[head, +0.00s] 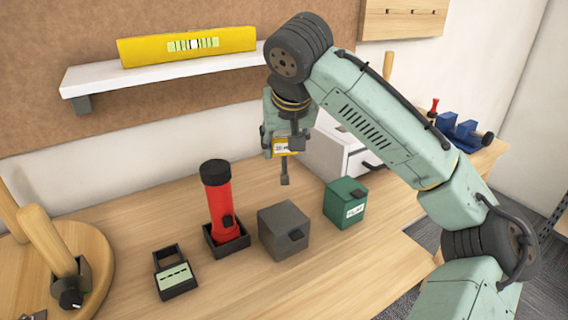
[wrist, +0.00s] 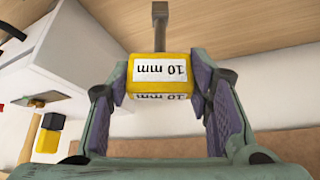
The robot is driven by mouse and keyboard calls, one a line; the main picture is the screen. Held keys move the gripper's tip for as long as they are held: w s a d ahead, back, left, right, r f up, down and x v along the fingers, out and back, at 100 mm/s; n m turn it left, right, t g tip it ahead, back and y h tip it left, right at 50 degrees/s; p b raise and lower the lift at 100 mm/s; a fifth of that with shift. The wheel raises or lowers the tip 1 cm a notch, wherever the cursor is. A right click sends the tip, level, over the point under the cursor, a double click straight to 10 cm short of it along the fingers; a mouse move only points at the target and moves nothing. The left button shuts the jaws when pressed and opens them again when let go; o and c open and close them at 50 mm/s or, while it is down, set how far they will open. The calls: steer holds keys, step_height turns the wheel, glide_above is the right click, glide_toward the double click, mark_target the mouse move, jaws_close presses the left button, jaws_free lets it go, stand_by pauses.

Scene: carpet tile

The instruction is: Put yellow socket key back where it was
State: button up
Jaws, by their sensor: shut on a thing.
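The yellow socket key (head: 281,152) has a yellow block handle with a white label and a grey shaft pointing down in the head view. In the wrist view, the yellow socket key (wrist: 161,82) shows "10 mm" on its label, and its shaft ends in a square grey head. My gripper (head: 287,140) is shut on the yellow handle and holds the key above the bench, behind the grey and green boxes. In the wrist view, my gripper (wrist: 162,88) has one finger pad on each side of the handle.
On the bench (head: 275,298) stand a black holder (head: 176,289), a red flashlight (head: 222,205), a grey box (head: 283,228) and a green box (head: 345,200). A white drawer unit (head: 330,145) stands behind. A shelf (head: 95,84) carries a yellow level (head: 187,45).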

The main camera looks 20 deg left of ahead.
mark_target(284, 159)
steer(key=shift+f, duration=2.15)
steer(key=o, duration=1.5)
steer(key=shift+o, duration=0.2)
steer(key=b+v, duration=0.1)
steer(key=v, duration=1.1)
